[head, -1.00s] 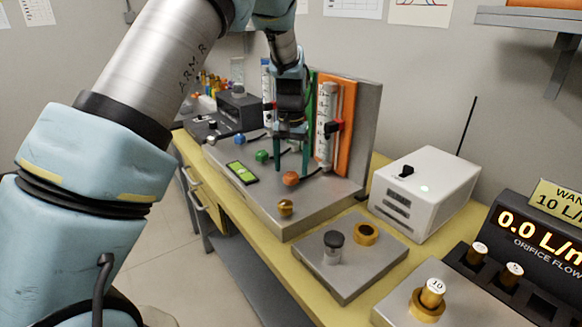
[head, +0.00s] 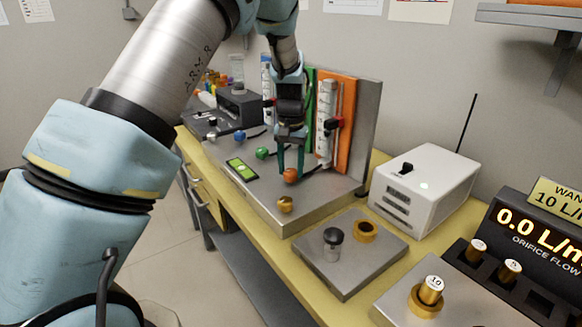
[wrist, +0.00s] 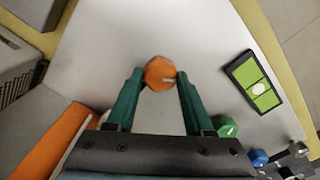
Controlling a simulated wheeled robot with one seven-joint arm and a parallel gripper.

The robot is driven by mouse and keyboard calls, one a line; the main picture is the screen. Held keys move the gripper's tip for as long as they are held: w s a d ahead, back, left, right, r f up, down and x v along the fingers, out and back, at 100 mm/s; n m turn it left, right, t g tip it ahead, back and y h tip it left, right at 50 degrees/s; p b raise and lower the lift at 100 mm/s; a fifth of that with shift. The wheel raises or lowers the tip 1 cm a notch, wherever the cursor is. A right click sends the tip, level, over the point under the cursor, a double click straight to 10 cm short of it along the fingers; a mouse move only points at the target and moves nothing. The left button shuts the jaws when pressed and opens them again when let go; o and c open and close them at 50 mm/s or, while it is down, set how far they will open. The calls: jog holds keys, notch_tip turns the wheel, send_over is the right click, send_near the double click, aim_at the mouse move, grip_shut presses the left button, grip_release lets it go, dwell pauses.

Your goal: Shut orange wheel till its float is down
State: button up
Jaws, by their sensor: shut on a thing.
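The orange wheel (head: 290,175) is a small faceted knob on the grey base plate, in front of the orange panel (head: 345,112). My gripper (head: 289,170) reaches down from above and is shut on the orange wheel. In the wrist view the orange wheel (wrist: 159,73) sits between the two green fingertips (wrist: 160,78), with a pale mark on its face.
A green wheel (head: 262,153), a blue wheel (head: 239,136) and a brass knob (head: 285,204) stand near the orange wheel. A white box (head: 424,185) stands to the right.

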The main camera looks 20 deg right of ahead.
grip_shut()
jog(key=shift+m, duration=0.3)
jog(key=m+b, duration=0.1)
jog(key=m, duration=0.4)
jog(key=m+p, duration=0.1)
jog(key=m, duration=0.5)
jog(key=shift+r+m, duration=0.1)
jog(key=shift+m, duration=0.3)
jog(key=m+p, duration=0.2)
jog(key=m, duration=0.4)
jog(key=m+p, duration=0.1)
jog(key=m, duration=0.2)
jog(key=shift+d+m+p, duration=0.1)
jog(key=shift+m+p, duration=0.25)
jog(key=shift+m, duration=0.05)
jog(key=shift+m+p, duration=0.6)
jog(key=shift+m, duration=0.8)
